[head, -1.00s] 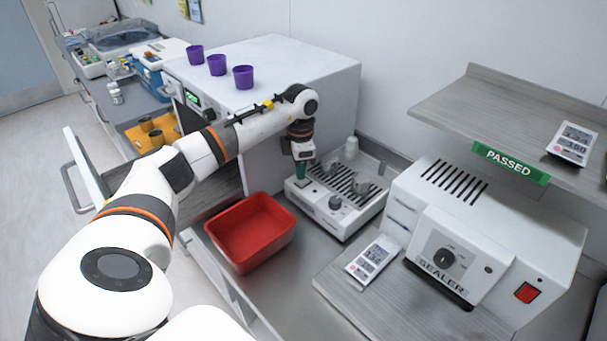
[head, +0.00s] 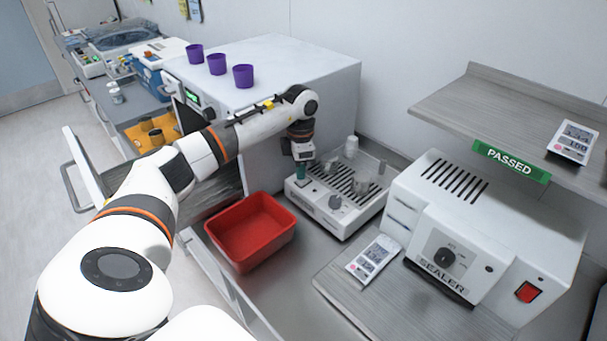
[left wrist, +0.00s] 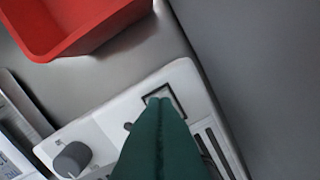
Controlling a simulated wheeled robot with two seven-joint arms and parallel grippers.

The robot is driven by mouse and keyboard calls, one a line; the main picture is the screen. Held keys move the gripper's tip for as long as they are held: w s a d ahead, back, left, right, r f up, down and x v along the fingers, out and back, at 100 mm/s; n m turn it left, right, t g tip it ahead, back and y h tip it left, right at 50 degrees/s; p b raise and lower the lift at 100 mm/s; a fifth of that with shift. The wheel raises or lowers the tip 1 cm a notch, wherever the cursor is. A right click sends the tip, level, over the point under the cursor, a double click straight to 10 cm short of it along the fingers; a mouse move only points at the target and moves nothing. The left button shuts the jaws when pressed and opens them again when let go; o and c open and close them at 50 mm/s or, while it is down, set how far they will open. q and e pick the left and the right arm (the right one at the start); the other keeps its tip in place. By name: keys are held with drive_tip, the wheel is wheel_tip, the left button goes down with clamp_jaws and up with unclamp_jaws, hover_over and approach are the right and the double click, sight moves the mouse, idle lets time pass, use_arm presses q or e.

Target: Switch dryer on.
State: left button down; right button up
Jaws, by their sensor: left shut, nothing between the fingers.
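The dryer, which I take to be the low white unit (head: 320,214) with a slotted top, stands on the steel counter below the big white cabinet. It has a grey knob (head: 335,201) on its front, also seen in the left wrist view (left wrist: 72,158). My left gripper (head: 301,178) points down over the unit's left front corner. In the left wrist view its green fingers (left wrist: 159,103) are together and empty, with tips at a dark-framed switch (left wrist: 175,97). The fingers hide part of the switch; I cannot tell its position or whether they touch it. My right gripper is not in view.
A red bin (head: 250,238) stands just left of the unit. The sealer (head: 480,245) with its red switch stands to the right, with a handheld meter (head: 372,259) beside it. Small clear vessels sit on the unit's top. Purple cups (head: 243,76) stand on the cabinet.

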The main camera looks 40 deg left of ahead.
sight(300, 182)
use_arm(q)
drive_tip(key=shift+s+f+b, duration=0.1)
drive_tip(key=shift+f+b, duration=0.4)
drive_tip(key=shift+f, duration=0.3)
drive_tip(key=shift+r, duration=0.15)
drive_tip(key=shift+r+p, duration=0.85)
drive_tip(key=shift+p, duration=0.05)
drive_tip(key=shift+r+p, duration=1.7)
drive_tip(key=shift+r, duration=0.85)
drive_tip(key=shift+f, duration=0.1)
